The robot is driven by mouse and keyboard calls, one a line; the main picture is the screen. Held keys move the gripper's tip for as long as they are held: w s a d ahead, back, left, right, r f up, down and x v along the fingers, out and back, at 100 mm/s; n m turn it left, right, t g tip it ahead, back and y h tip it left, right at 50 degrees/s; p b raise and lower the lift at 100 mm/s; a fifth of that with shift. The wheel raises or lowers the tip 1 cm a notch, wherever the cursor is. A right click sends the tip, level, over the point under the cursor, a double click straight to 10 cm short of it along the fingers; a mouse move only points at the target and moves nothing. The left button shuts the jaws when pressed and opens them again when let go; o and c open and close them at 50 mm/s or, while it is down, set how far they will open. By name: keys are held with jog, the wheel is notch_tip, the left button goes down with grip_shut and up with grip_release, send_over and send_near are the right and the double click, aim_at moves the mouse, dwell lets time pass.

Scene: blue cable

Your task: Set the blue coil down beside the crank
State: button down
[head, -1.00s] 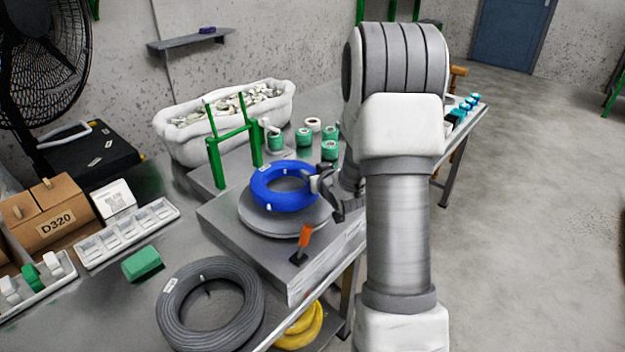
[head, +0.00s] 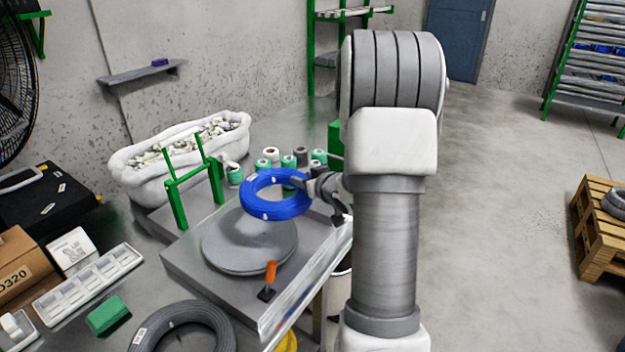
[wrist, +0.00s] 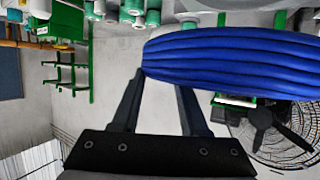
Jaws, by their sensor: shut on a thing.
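The blue coil (head: 275,195) hangs in my gripper (head: 312,186), raised above the far right side of a round grey turntable plate (head: 245,248). My gripper holds the coil by its right side. In the wrist view, the coil (wrist: 235,58) fills the upper right, with the two dark fingers (wrist: 160,82) reaching its left end; the exact grip is partly hidden. The crank (head: 269,274), with an orange handle, stands on the near corner of the metal base, in front of the plate.
A green frame (head: 192,178) stands left of the plate. Several green and white spools (head: 288,161) stand behind the coil. A white bin (head: 150,175) is at the back left. A dark grey coil (head: 180,328) and green block (head: 107,315) lie on the near table.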

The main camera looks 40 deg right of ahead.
notch_tip(320, 180, up, 5)
jog(key=y+p, duration=0.1)
jog(key=p, duration=0.4)
send_over(247, 191)
jog(key=shift+r+n+t, duration=0.15)
jog(key=shift+n+t, duration=0.15)
jog(key=a+r+p, duration=0.3)
jog(key=a+p, duration=0.1)
jog(key=a, duration=0.8)
jog(key=shift+s+a+n+y+p, duration=0.3)
jog(key=shift+s+n+p, duration=0.05)
jog(key=shift+s+n, duration=0.1)
